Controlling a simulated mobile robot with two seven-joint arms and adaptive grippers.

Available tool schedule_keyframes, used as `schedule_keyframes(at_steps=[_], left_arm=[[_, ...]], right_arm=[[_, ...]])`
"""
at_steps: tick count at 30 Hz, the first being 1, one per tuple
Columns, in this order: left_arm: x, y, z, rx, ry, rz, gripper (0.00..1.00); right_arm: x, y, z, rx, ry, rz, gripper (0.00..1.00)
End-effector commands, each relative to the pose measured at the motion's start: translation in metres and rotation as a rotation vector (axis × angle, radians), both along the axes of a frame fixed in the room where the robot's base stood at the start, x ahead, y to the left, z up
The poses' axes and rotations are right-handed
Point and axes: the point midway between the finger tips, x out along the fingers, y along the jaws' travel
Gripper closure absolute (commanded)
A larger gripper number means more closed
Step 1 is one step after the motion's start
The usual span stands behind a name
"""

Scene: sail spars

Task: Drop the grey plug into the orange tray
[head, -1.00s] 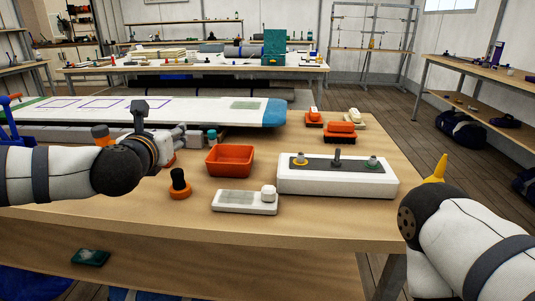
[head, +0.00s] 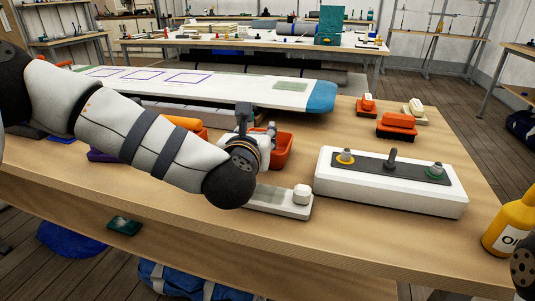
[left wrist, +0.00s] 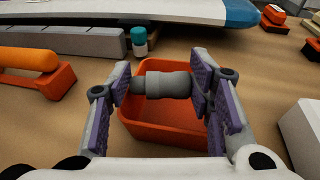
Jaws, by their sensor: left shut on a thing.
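The grey plug (left wrist: 166,85) is a short stepped cylinder. My left gripper (left wrist: 163,86) is shut on it, with a purple pad at each end, and the plug lies sideways. In the left wrist view the plug shows in front of the orange tray (left wrist: 150,130) and hides part of its far side. The tray's inside, where visible, is empty. In the head view my left gripper (head: 262,138) is at the orange tray (head: 284,148) and covers its left part.
A white box (head: 390,195) with a dark strip and several upright fittings stands right of the tray. A pale block with a white knob (head: 301,194) lies in front. A yellow bottle (head: 512,226) stands at the right. A teal-capped cylinder (left wrist: 139,40) stands behind the tray.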

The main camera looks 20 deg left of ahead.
Motion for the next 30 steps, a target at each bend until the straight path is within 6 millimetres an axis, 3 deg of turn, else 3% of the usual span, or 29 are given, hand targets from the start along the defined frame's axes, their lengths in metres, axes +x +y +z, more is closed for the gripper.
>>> schedule_keyframes(at_steps=[5,6,9,20,30], left_arm=[[0.000,0.000,0.004,0.000,-0.006,0.000,0.68],[0.000,0.000,0.004,0.000,-0.006,0.000,0.46],[0.000,0.000,0.004,0.000,-0.005,0.000,0.29],[-0.008,-0.002,0.005,-0.001,-0.003,-0.002,0.29],[-0.091,-0.016,0.023,-0.001,-0.004,-0.004,0.29]], right_arm=[[0.002,0.000,0.001,0.000,-0.005,0.000,0.42],[0.002,0.000,0.001,0.000,-0.006,0.000,0.42],[0.002,0.000,0.001,0.000,-0.006,0.000,0.42],[0.002,0.000,0.001,0.000,-0.006,0.001,0.42],[0.002,0.000,0.001,0.000,-0.006,0.000,0.42]])
